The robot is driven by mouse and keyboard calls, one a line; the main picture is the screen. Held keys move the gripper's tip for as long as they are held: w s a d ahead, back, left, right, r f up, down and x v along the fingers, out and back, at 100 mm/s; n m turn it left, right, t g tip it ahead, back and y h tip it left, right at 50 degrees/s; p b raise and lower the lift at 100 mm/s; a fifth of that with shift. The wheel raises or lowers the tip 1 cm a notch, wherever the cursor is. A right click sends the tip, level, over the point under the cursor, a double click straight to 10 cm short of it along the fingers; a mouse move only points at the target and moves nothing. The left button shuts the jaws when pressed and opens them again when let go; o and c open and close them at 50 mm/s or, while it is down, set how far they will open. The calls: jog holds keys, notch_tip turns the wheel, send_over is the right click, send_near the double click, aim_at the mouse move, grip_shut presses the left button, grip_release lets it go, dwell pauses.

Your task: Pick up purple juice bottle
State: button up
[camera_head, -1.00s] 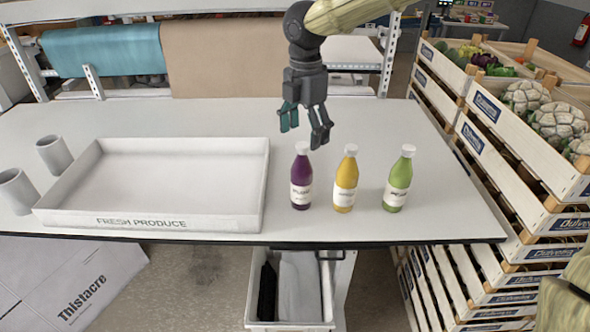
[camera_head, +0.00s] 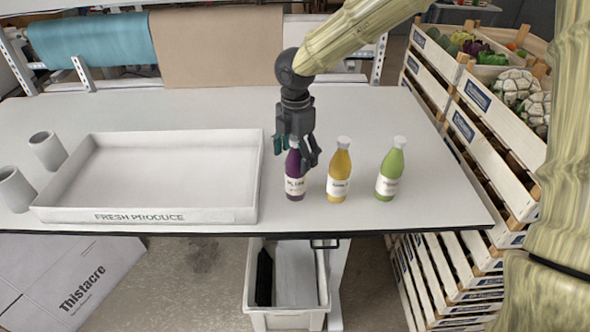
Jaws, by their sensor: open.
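The purple juice bottle (camera_head: 294,184) stands upright on the white table, just right of the tray. Its top is partly hidden by my gripper (camera_head: 297,158). My gripper points down, open, with its fingers around or just in front of the bottle's upper part; whether they touch it I cannot tell. A yellow juice bottle (camera_head: 339,175) stands close to the right of the purple one. A green juice bottle (camera_head: 390,173) stands further right.
A white tray (camera_head: 147,216) marked "FRESH PRODUCE" lies empty to the left. Two grey cups (camera_head: 46,150) are at the table's left. Wooden produce crates (camera_head: 490,150) are stacked at the right. The table's (camera_head: 215,110) back part is clear.

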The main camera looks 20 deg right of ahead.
jog(key=shift+s+f, duration=0.1)
jog(key=shift+f, duration=0.45)
grip_shut()
jog(key=shift+r, duration=0.15)
